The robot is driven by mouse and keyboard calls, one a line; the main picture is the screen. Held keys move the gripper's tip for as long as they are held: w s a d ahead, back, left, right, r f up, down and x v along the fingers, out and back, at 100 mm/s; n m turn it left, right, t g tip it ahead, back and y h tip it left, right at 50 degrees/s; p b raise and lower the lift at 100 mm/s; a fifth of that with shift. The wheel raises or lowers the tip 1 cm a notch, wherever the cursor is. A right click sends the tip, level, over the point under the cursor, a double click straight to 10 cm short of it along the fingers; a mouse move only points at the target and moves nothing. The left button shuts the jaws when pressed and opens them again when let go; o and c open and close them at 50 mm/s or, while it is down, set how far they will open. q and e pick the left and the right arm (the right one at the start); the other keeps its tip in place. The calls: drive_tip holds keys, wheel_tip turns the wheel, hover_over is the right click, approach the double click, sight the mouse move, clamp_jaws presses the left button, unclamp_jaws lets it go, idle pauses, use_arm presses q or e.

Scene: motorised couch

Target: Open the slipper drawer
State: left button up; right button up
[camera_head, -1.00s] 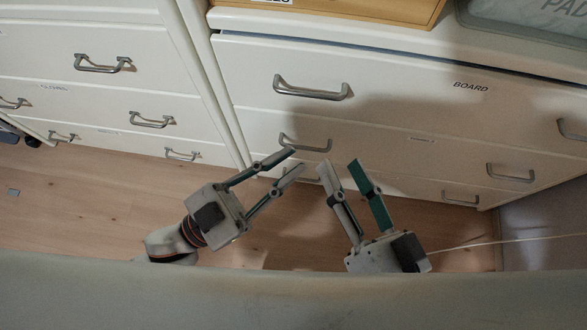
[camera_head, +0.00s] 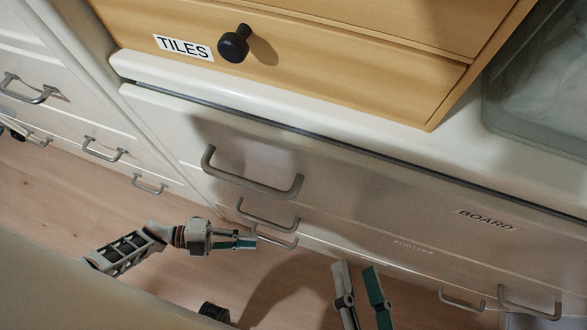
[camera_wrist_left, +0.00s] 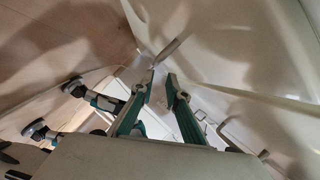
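The white drawer unit (camera_head: 350,200) fills the right of the head view, with stacked drawers and metal bar handles. I cannot read a "slipper" label; the small label (camera_head: 413,246) on the drawer below the one marked BOARD is too blurred. My left gripper (camera_head: 257,241) is beside the lowest visible handle (camera_head: 278,240) at the left end of that unit. In the left wrist view its fingers (camera_wrist_left: 161,75) are apart and empty, with a bar handle (camera_wrist_left: 171,48) just beyond the tips. My right gripper (camera_head: 356,266) is open and empty, in front of the drawer fronts.
A wooden box (camera_head: 330,60) labelled TILES, with a black knob, and a clear bin (camera_head: 540,100) stand on top of the unit. Another white drawer unit (camera_head: 60,110) is at the left. Wooden floor (camera_head: 50,190) lies in front.

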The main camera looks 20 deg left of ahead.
sight(274, 242)
use_arm(q)
drive_tip(key=shift+f+b+x, duration=0.1)
drive_tip(key=shift+f+x, duration=0.1)
drive_tip(key=shift+x, duration=1.15)
drive_tip(key=shift+f+b+x, duration=0.1)
drive_tip(key=shift+f+x, duration=0.05)
drive_tip(key=shift+x, duration=1.2)
drive_tip(key=shift+f+b+x, duration=0.1)
drive_tip(key=shift+f+x, duration=0.1)
drive_tip(key=shift+x, duration=1.15)
drive_tip(key=shift+a, duration=0.15)
clamp_jaws()
